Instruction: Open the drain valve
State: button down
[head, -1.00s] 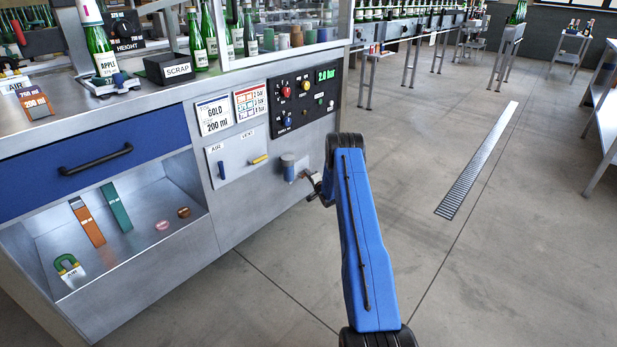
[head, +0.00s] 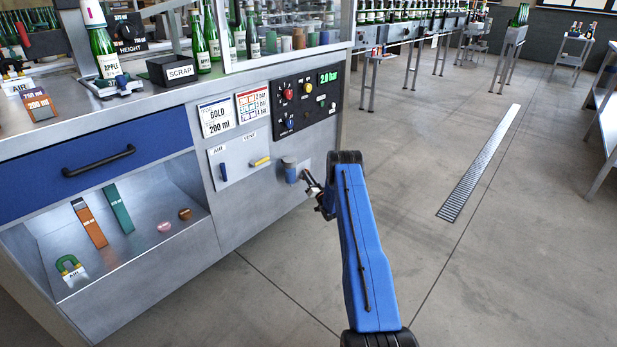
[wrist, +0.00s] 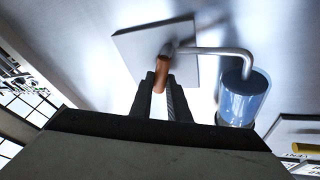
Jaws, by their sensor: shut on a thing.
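The drain valve shows in the wrist view as an orange-brown handle (wrist: 161,73) in front of a pale square plate (wrist: 140,48). A bent metal pipe (wrist: 215,51) runs from it to a blue filter bowl (wrist: 243,96). My gripper (wrist: 163,84) is shut on the handle, with one dark finger on each side of it. In the head view my gripper (head: 308,184) is at the cabinet front, just right of and below the filter bowl (head: 290,170). The handle is too small and covered there to make out its angle.
Left of the bowl is a plate with a blue AIR lever (head: 223,171) and a yellow VENT lever (head: 260,161). Above is a black control panel (head: 304,103) reading 2.0 bar. An open tray (head: 130,255) holds loose parts.

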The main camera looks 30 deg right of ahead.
jog(key=shift+s+a+n+t+y, duration=0.15)
jog(key=shift+n+y, duration=0.3)
jog(key=shift+n, duration=0.6)
jog(key=shift+a+n+t+y, duration=0.25)
jog(key=shift+n+y, duration=0.15)
jog(key=shift+n, duration=0.7)
jog(key=shift+s+a+n+t+y, duration=0.15)
jog(key=shift+n+y, duration=0.3)
jog(key=shift+n, duration=0.6)
jog(key=shift+a, duration=0.1)
jog(key=c, duration=1.7)
grip_release()
jog(key=v, duration=1.7)
jog(key=shift+f, duration=0.2)
